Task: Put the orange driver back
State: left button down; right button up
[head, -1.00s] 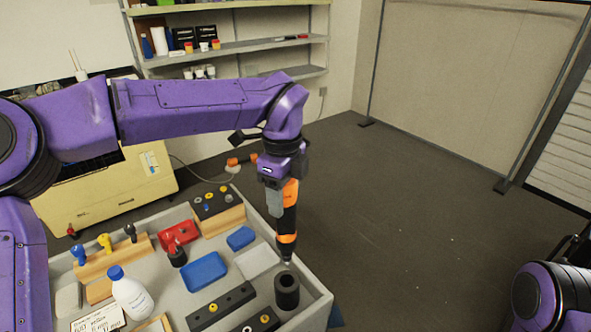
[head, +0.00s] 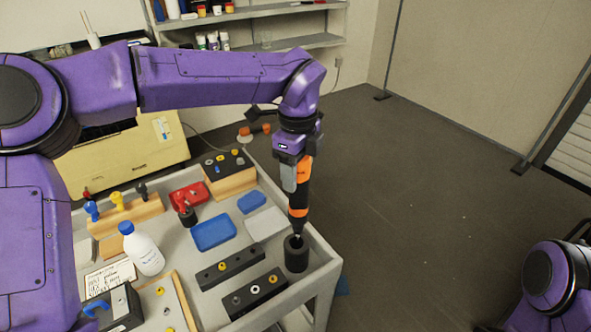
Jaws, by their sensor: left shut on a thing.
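The orange driver (head: 299,211), orange and black with a thin metal tip, hangs about upright in my left gripper (head: 297,180), which is shut on its upper part. The driver's tip points down at the mouth of a black cylindrical holder (head: 296,258) in the near right corner of the grey cart (head: 329,262). The tip overlaps the holder's opening in the head view; I cannot tell whether it is inside or just above. My right arm shows at the lower right, but its gripper is out of view.
Blue trays (head: 213,232), a red part (head: 187,195) and a white bottle (head: 142,250) with a blue cap are farther left. The floor right of the cart is clear.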

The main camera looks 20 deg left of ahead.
pick_arm(q)
jog(key=shift+s+r, duration=0.3)
jog(key=shift+s, duration=0.3)
jog(key=shift+s+r, duration=0.25)
jog(key=shift+s, duration=0.3)
jog(key=shift+b, duration=0.3)
jog(key=shift+w+f, duration=0.1)
jog(key=shift+w, duration=0.25)
pick_arm(e)
jog(key=shift+s+f, duration=0.15)
jog(key=shift+s, duration=0.35)
pick_arm(q)
jog(key=shift+w, duration=0.1)
jog(key=shift+w+f, duration=0.15)
jog(key=shift+w, duration=0.05)
jog(key=shift+s, duration=0.2)
pick_arm(e)
jog(key=shift+f, duration=0.15)
